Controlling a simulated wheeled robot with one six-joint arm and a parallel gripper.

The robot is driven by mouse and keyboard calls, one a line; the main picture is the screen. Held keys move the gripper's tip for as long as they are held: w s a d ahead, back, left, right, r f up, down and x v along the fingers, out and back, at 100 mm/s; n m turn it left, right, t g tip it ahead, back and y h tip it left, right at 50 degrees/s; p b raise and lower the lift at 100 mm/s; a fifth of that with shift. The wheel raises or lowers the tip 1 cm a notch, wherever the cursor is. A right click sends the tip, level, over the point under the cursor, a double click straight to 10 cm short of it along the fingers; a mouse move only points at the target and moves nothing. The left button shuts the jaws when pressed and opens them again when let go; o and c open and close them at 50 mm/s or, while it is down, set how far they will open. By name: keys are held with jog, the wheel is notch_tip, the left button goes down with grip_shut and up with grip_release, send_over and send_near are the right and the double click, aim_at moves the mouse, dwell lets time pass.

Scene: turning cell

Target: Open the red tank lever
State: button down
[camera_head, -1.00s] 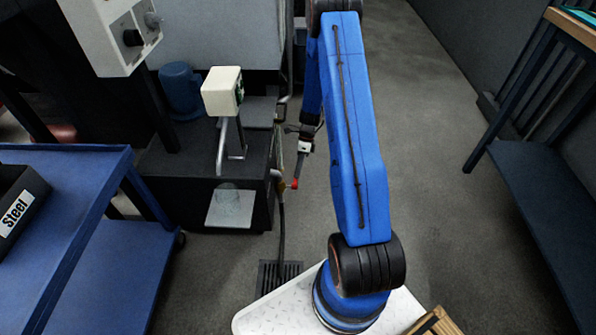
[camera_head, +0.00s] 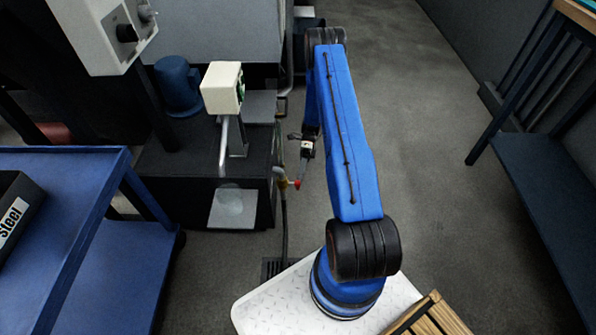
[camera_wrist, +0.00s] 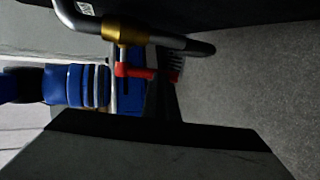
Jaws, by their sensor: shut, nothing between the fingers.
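The red tank lever (camera_head: 297,184) sits on a brass valve (camera_head: 282,184) at the lower front of the dark tank (camera_head: 205,188). In the wrist view the red lever (camera_wrist: 133,71) lies across the picture below the brass valve body (camera_wrist: 125,32) on a grey pipe. My gripper (camera_head: 301,176) is shut and empty, pointing down close beside the lever. I cannot tell whether its tips touch the lever. A dark grey part of my gripper fills the bottom of the wrist view.
A blue cart (camera_head: 95,160) with a "Steel" bin (camera_head: 14,215) stands at left. A white coolant-side box (camera_head: 221,88) stands above the tank. A dark bench (camera_head: 550,200) is at right. A hose (camera_head: 284,225) hangs below the valve. The middle floor is free.

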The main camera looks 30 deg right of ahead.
jog(key=shift+s+a+f+g+y, duration=0.25)
jog(key=shift+s+a+f, duration=0.05)
jog(key=shift+s+f, duration=0.2)
jog(key=shift+s+a+f+g+y, duration=0.25)
jog(key=shift+s+a+f, duration=0.1)
jog(key=shift+f, duration=0.15)
jog(key=shift+s+f, duration=0.1)
jog(key=shift+s, duration=0.1)
